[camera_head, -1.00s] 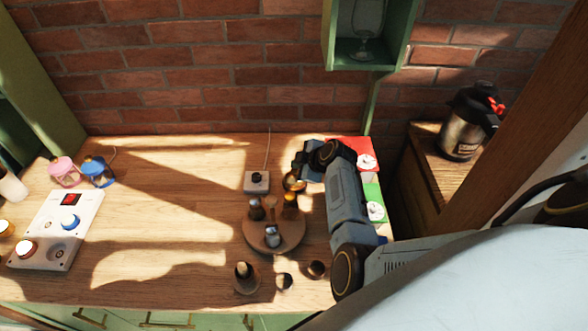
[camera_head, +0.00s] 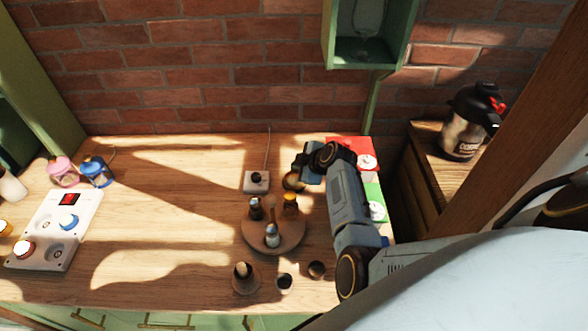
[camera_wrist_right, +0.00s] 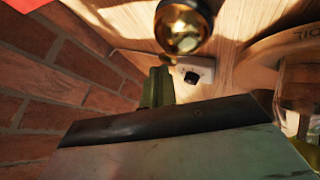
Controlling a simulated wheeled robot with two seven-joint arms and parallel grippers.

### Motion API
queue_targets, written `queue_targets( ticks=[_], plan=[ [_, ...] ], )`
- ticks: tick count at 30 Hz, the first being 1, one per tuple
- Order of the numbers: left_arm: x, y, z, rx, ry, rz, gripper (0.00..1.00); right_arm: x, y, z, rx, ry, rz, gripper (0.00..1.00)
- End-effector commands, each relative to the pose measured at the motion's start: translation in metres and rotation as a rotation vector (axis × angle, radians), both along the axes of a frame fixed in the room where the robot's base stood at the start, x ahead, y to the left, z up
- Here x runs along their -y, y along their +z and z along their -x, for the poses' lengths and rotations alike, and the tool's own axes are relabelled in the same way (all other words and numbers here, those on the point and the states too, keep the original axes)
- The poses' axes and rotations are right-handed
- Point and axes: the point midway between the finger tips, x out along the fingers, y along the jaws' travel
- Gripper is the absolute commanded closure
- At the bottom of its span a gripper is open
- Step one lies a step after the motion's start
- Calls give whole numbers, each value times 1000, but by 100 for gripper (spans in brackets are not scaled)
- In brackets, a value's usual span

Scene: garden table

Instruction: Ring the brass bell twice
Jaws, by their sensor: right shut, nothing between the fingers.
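The brass bell (camera_head: 293,181) is at the back of the table's right half, partly hidden by my right gripper (camera_head: 302,174). In the right wrist view the bell (camera_wrist_right: 183,30) is a shiny golden dome under a dark rounded part. My right gripper (camera_wrist_right: 158,86) is shut and empty, its fingertips close to the bell. I cannot tell whether they touch it. My left gripper is not in view.
A small switch box (camera_head: 257,182) stands just left of the bell. A round wooden tray (camera_head: 274,246) with several bottles is in front. Red (camera_head: 345,146) and green (camera_head: 372,193) panels lie beyond my right arm. The brick wall (camera_head: 200,90) rises behind.

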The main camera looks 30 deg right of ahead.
Motion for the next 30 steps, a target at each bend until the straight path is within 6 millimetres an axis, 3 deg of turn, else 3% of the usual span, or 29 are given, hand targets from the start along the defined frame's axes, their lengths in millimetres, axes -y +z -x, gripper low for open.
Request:
queue_targets(
  ticks=[10,30],
  plan=[
    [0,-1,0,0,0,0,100,0,-2,0,-1,1,0,100],
    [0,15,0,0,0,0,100,0,16,0,0,1,1,100]
  ],
)
